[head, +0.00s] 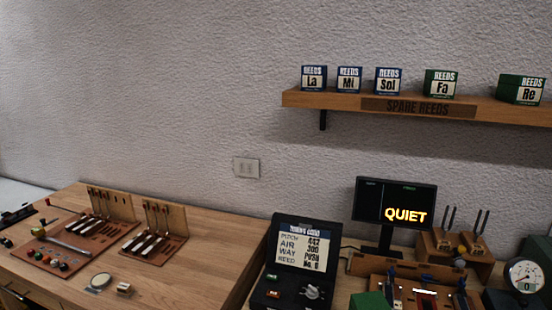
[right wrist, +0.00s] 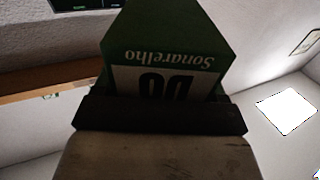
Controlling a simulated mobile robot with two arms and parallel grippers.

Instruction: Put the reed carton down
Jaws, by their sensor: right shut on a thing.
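The reed carton (right wrist: 165,40) is green with a white label reading "DO" and "Sonarelho", upside down in the right wrist view. My right gripper (right wrist: 160,115) is shut on it; the dark jaw crosses the lower part of the label. In the head view I cannot make out my right gripper. A green block (head: 370,301) shows at the bottom edge there, and I cannot tell if it is this carton. My left gripper is not in view.
A wall shelf (head: 335,101) marked "SPARE REEDS" holds several cartons, with gaps beside the Fa carton (head: 441,83). Below stand a screen (head: 397,203) reading "QUIET", an open black case (head: 300,250) and a gauge (head: 525,276). The left bench (head: 210,245) has bare wood beside its boards.

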